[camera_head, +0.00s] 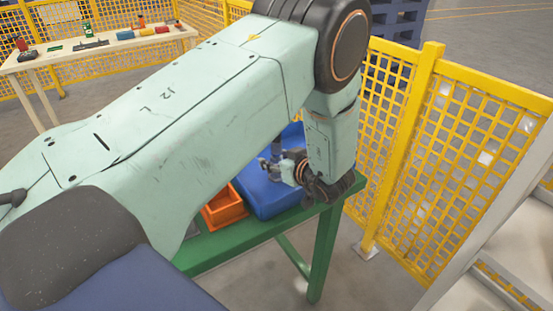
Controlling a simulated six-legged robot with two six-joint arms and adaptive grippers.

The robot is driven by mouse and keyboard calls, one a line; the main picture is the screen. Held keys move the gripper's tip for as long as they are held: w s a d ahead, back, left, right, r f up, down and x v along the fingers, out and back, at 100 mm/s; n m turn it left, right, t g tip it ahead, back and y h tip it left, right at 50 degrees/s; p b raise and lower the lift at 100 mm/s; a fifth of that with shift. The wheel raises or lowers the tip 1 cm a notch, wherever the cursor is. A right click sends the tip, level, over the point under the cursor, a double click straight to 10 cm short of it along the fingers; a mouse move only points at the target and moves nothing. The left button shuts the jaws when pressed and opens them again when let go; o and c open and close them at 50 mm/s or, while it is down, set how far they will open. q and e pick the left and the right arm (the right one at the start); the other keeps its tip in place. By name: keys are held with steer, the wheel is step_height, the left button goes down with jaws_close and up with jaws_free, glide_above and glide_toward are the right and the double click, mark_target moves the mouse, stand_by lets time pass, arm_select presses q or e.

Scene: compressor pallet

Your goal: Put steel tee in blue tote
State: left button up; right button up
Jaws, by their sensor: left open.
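My left arm crosses the picture from the left and bends down at its elbow. Its wrist is over the right end of a green table. My left gripper (268,168) is small in view, points to the left and is open. It is in front of or over the blue tote (268,202), which stands on the green table; I cannot tell its exact height. I cannot make out the steel tee; my arm covers much of the table. My right gripper is not in view.
An orange bin (226,209) stands left of the blue tote on the green table (232,237). Yellow mesh fencing (400,135) runs behind and to the right. A wooden table (110,45) with several small items is at the back left.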

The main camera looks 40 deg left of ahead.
arm_select(q)
steer(key=p+v, duration=1.2)
stand_by(0.3)
steer(key=shift+s, duration=0.1)
stand_by(0.6)
